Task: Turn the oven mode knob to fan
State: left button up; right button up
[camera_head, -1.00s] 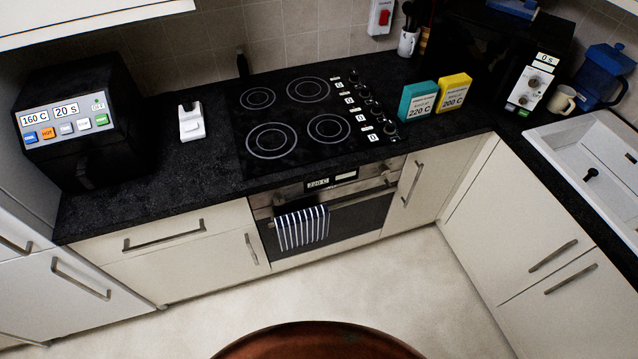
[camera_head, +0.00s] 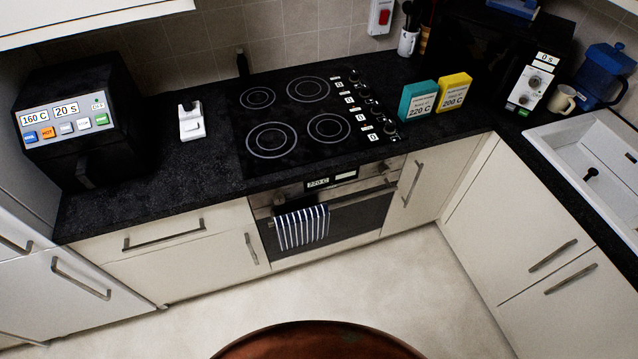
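The oven (camera_head: 345,215) is built in under the counter, with a dark glass door, a horizontal handle and a striped towel (camera_head: 302,228) hanging on it. Its control panel (camera_head: 322,185) is a metallic strip with a small display that seems to read 220 C. Knobs on this panel are too small and dark to make out, and the mode setting cannot be read. Neither of my grippers is in view.
A black hob (camera_head: 300,120) with a row of knobs lies above the oven. An air fryer (camera_head: 80,125) stands left; teal (camera_head: 417,102) and yellow (camera_head: 453,93) boxes stand right. A brown rounded shape (camera_head: 318,343) fills the bottom edge.

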aim_at(278, 198)
jog(key=z, duration=0.5)
jog(key=k, duration=1.15)
jog(key=u, duration=0.7)
jog(key=i, duration=1.3)
jog(key=z, duration=0.15)
